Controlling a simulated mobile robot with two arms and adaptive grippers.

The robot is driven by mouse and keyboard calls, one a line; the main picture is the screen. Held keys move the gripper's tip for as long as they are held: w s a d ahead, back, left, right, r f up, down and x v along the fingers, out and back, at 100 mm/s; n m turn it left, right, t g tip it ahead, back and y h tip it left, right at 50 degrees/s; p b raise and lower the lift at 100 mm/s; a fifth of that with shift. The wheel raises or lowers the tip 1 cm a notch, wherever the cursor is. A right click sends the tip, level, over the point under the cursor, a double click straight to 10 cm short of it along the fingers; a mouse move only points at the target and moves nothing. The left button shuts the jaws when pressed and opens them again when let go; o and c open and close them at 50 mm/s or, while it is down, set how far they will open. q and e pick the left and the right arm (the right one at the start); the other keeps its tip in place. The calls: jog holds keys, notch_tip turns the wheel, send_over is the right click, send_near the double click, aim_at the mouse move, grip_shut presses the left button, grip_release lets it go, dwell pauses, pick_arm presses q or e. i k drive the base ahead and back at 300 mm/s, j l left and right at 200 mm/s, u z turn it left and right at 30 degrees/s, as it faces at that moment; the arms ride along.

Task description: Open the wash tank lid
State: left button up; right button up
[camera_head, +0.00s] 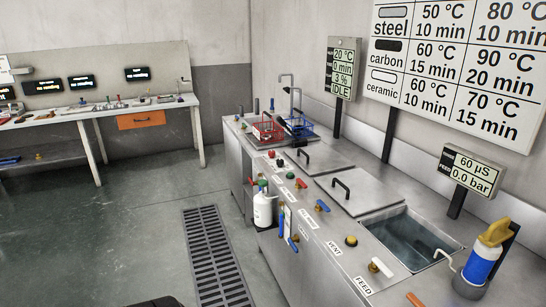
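A steel bench (310,250) runs along the right wall with two flat lids set in its top. The nearer lid (365,192) lies flat with a black bar handle (341,188) near its left edge. The farther lid (318,158) also lies flat and has a black handle (303,158). I cannot read which of them is marked as the wash tank. In front of the nearer lid is an open tank (408,238) with liquid in it.
Red (267,130) and blue (299,127) baskets stand at the bench's far end. Knobs and valves line its front. A white bottle (263,208) hangs at its side. A blue-and-yellow bottle (483,262) stands near right. The floor around the drain grate (210,250) is clear.

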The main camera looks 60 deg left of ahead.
aim_at(314, 159)
jog(key=u, duration=1.45)
jog(key=z, duration=0.3)
jog(key=i+j+z, duration=0.25)
jog(key=j+z, duration=0.15)
jog(key=i+j+z, duration=0.25)
jog(key=j+z, duration=0.2)
